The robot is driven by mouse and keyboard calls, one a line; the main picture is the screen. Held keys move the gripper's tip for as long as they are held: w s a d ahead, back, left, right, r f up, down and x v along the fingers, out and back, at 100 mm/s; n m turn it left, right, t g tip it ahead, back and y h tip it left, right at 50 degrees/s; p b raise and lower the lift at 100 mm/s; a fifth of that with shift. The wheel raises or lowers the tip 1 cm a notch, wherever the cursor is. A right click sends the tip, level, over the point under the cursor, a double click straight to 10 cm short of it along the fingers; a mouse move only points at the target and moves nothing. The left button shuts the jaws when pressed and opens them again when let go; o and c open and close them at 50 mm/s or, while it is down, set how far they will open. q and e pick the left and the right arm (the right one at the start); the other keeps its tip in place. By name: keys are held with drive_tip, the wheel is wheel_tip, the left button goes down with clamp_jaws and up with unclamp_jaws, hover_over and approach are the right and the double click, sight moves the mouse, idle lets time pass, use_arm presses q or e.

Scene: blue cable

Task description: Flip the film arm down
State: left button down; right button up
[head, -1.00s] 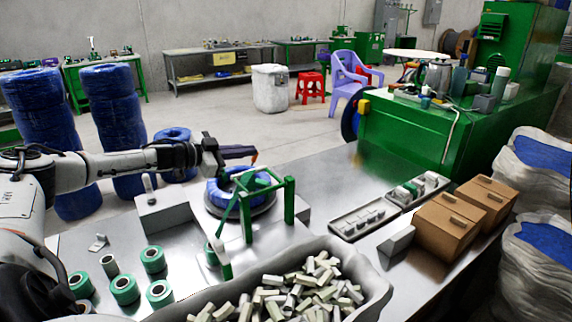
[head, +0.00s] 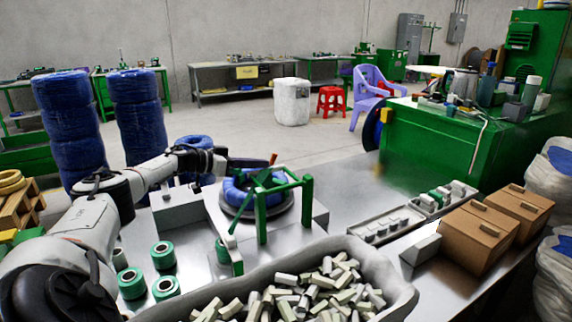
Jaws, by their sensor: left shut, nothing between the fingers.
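The wrapping machine has a green frame (head: 307,200) standing over a coil of blue cable (head: 236,190) on a round turntable. A thin green bar (head: 244,209), which looks like the film arm, slopes from the frame's top down toward the front left. A green post with a roll (head: 222,250) stands at its lower front. My left gripper (head: 268,161) reaches in from the left above the coil's back edge, its dark fingers together and pointing right. It looks apart from the green frame, but touching cannot be ruled out. My right gripper is out of view.
A bin of pale blocks (head: 318,295) fills the front. Green rolls (head: 163,256) stand at front left. A grey tray (head: 385,224) and cardboard boxes (head: 478,232) lie to the right. Stacked blue coils (head: 137,115) stand behind on the left.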

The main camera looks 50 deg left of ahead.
use_arm(q)
drive_tip(key=shift+f, duration=0.3)
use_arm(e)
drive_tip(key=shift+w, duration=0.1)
